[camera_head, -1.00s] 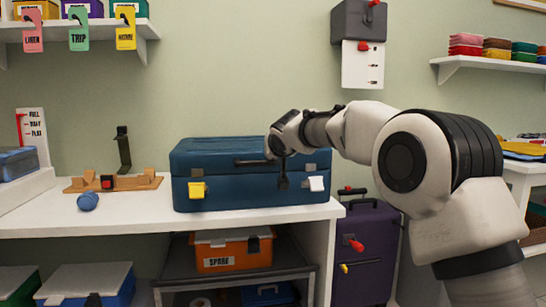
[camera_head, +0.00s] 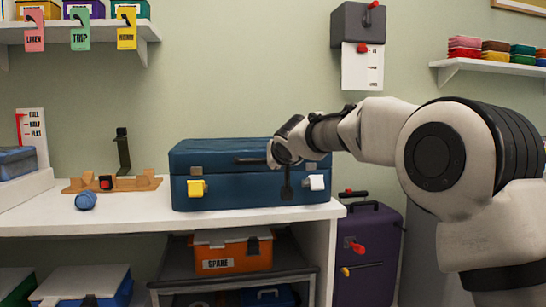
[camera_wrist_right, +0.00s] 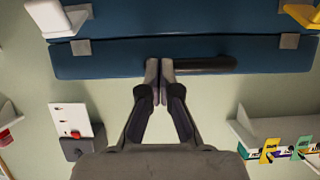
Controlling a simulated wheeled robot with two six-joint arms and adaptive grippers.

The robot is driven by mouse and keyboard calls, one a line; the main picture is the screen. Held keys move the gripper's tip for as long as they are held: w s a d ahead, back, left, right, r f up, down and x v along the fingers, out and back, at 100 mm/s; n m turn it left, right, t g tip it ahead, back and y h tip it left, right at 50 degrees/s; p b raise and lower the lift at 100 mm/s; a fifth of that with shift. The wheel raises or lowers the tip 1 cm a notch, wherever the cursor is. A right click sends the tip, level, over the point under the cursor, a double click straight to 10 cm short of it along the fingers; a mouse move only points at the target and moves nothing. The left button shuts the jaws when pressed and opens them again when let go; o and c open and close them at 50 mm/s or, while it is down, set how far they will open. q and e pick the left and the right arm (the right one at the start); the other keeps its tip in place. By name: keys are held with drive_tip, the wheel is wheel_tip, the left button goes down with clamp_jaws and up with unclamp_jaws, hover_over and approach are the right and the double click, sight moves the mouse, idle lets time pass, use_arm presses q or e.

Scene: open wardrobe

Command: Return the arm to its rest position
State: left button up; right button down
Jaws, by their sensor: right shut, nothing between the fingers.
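My right arm (camera_head: 440,160) comes in from the right in the head view. Its gripper (camera_head: 287,190) points down in front of the blue suitcase (camera_head: 240,192) on the white counter. In the right wrist view the gripper (camera_wrist_right: 159,70) is shut with its fingertips together and nothing held. The fingertips overlap the suitcase's front beside the end of its dark handle (camera_wrist_right: 205,65); I cannot tell whether they touch it. The suitcase is closed, with a yellow latch (camera_head: 197,188) and a white latch (camera_head: 316,182) on its front. My left gripper is not in view.
A wooden stand (camera_head: 130,184) and a blue roll (camera_head: 86,201) lie left of the suitcase on the counter (camera_head: 110,222). An orange box (camera_head: 233,255) sits below. A purple suitcase (camera_head: 370,250) stands right of the counter.

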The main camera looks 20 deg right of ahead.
drive_tip(key=w+r+v, duration=0.1)
drive_tip(key=r+v, duration=0.1)
drive_tip(key=v, duration=0.8)
drive_tip(key=w+f+g+p, duration=0.1)
drive_tip(key=w+f+g, duration=0.1)
drive_tip(key=f, duration=0.8)
drive_tip(key=w+f+g+p, duration=0.1)
drive_tip(key=w+f, duration=0.2)
drive_tip(key=f, duration=0.6)
drive_tip(key=s+a+f+g+y+p, duration=0.1)
drive_tip(key=s+f+g, duration=0.25)
drive_tip(key=f, duration=0.85)
drive_tip(key=s+a+f+g+y+p, duration=0.15)
drive_tip(key=s+f, duration=0.25)
drive_tip(key=f, duration=0.8)
drive_tip(key=s+a+f+g+y+p, duration=0.1)
drive_tip(key=s+a+f+g, duration=0.2)
drive_tip(key=s+f, duration=1)
drive_tip(key=s+a+f+g+y+p, duration=0.1)
drive_tip(key=s+a+f+g, duration=0.2)
drive_tip(key=s+f, duration=0.95)
drive_tip(key=s+r+n, duration=0.1)
drive_tip(key=s+r, duration=0.3)
drive_tip(key=s, duration=1.1)
wheel_tip(320, 180, up, 38)
drive_tip(key=w+d+n+t+h+p, duration=0.1)
drive_tip(key=p, duration=3.7)
drive_tip(key=shift+w+r+n, duration=0.25)
drive_tip(key=shift+w+n, duration=0.05)
drive_tip(key=shift+w, duration=0.05)
